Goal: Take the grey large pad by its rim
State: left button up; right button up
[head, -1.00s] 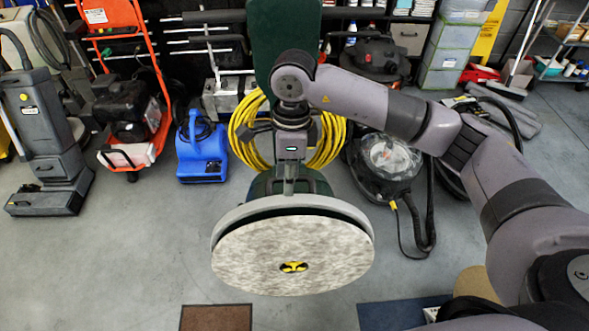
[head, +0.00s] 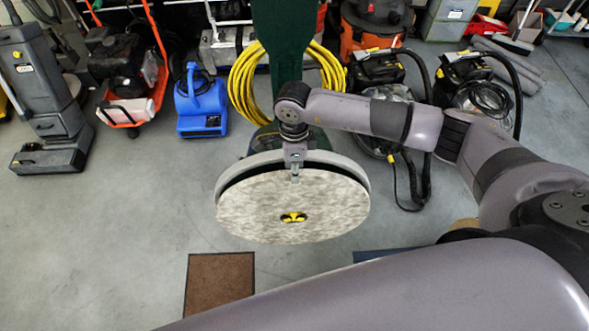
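The grey large pad (head: 325,208) is a round, mottled pale-grey disc facing me, with a yellow and black centre (head: 293,217). It sits on the front of a tilted floor machine, below its lighter grey rim ring (head: 345,165) and a dark gap. My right gripper (head: 295,174) comes down at the top middle of the disc. A small finger part overlaps the dark gap and the pad's upper edge. The other finger is hidden, so I cannot tell whether it grips the rim. My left gripper is out of view.
The machine's dark green body (head: 280,40) rises behind the pad, with a coiled yellow cable (head: 243,85). A blue blower (head: 201,105) and other machines stand behind. A brown mat (head: 219,283) lies on the floor below. Bare floor lies left of the pad.

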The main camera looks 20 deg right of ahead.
jog(key=shift+s+f, duration=0.1)
jog(key=shift+f, duration=1.05)
jog(key=shift+c, duration=0.3)
grip_shut()
jog(key=shift+s+a+r, duration=0.1)
jog(key=s+a+p, duration=0.2)
jog(key=s+p, duration=0.1)
jog(key=s, duration=0.4)
jog(key=shift+r, duration=0.4)
